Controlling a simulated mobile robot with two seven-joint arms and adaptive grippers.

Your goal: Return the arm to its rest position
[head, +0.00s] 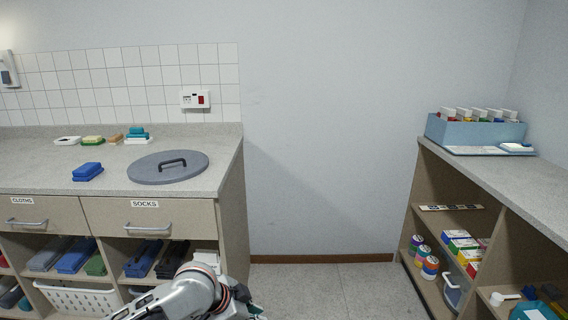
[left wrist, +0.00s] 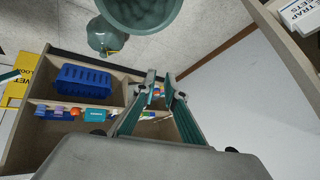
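My left arm comes in at the bottom of the head view. Its dark left gripper (head: 240,300) hangs low in front of the right end of the left counter unit, partly cut off by the bottom edge. In the left wrist view the two teal fingers of the left gripper (left wrist: 161,82) stand apart with a gap between the tips. Nothing is held between them; shelf items show beyond the gap. My right arm and gripper are in neither view.
The left counter (head: 110,155) holds a grey lid (head: 168,174) and blue blocks (head: 87,171). A white basket (head: 80,300) sits below. The right shelf unit (head: 428,180) carries a blue box (head: 474,132). Bare floor (head: 325,285) lies between. A blue basket (left wrist: 82,80) shows in the wrist view.

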